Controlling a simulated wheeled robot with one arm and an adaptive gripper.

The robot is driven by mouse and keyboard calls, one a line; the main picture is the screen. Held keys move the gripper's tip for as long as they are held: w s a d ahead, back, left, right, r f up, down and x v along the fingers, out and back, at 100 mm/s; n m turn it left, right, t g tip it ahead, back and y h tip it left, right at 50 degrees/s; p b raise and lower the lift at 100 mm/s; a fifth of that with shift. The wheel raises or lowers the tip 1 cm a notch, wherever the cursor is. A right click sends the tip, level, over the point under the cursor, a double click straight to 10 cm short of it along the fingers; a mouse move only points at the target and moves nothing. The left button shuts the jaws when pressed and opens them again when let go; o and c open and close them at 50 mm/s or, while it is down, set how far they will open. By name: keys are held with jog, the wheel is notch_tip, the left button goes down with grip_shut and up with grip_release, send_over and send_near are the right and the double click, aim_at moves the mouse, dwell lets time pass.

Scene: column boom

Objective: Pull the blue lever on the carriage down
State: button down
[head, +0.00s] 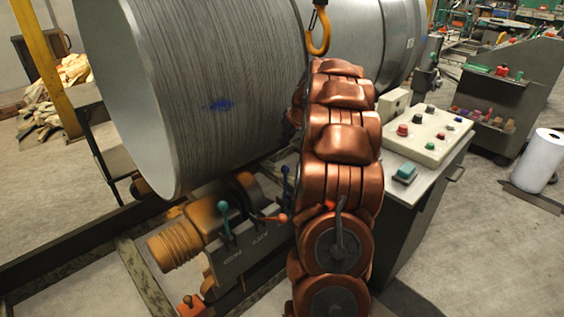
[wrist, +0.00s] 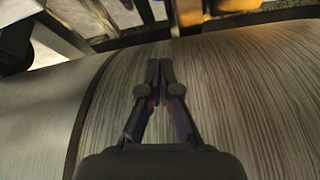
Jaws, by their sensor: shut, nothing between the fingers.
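The carriage (head: 240,262) sits low under the big grey drum, with several levers on its panel. A thin upright lever with a dark blue knob (head: 285,171) stands close to my copper arm in the head view. To its left is a teal-knobbed lever (head: 223,208), and an orange-red-tipped lever (head: 281,218) leans right between them. My gripper (wrist: 159,64) shows in the wrist view with its fingers together and empty, over the drum's ribbed surface. In the head view my gripper is hidden behind the arm and drum. I cannot make out the blue lever in the wrist view.
The ribbed grey drum (head: 205,85) fills the space above the carriage. A yellow hook (head: 319,35) hangs near the top of my arm. A control desk with buttons (head: 428,135) stands close on the right. Floor is clear at the lower right.

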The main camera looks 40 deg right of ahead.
notch_tip(320, 180, down, 9)
jog(key=w+p, duration=0.1)
jog(key=p, duration=0.2)
jog(key=shift+f, duration=0.2)
dwell(0.8)
jog(key=shift+a+f, duration=0.1)
jog(key=shift+a, duration=0.05)
dwell(0.3)
